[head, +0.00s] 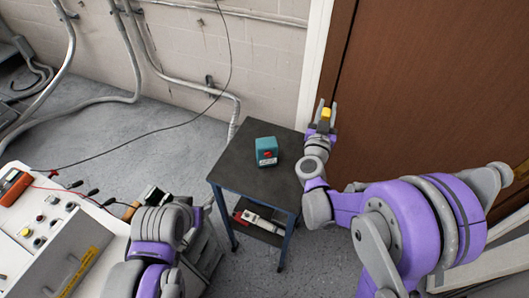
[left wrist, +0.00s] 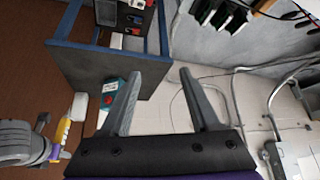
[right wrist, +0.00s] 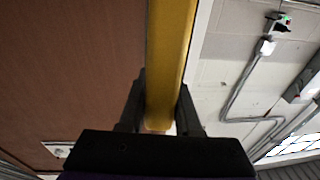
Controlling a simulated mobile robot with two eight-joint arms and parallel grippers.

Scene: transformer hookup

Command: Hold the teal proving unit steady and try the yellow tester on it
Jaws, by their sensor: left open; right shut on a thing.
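The teal proving unit (head: 266,146) stands on the dark top of a small cart (head: 236,165), with a red spot on its front. In the left wrist view the proving unit (left wrist: 111,88) is partly behind one of my fingers. My left gripper (left wrist: 160,88) is open and empty, apart from the unit. In the head view its fingers are not clear. My right gripper (head: 325,116) is shut on the yellow tester (head: 326,113), holding it up to the right of the cart. The tester (right wrist: 170,60) fills the space between the fingers in the right wrist view.
A red and white object (head: 258,221) lies on the cart's lower shelf. A panel bench (head: 40,225) with knobs, leads and an orange meter (head: 13,188) stands at the left. A brown door (head: 430,80) is close behind my right arm. The cart top around the unit is clear.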

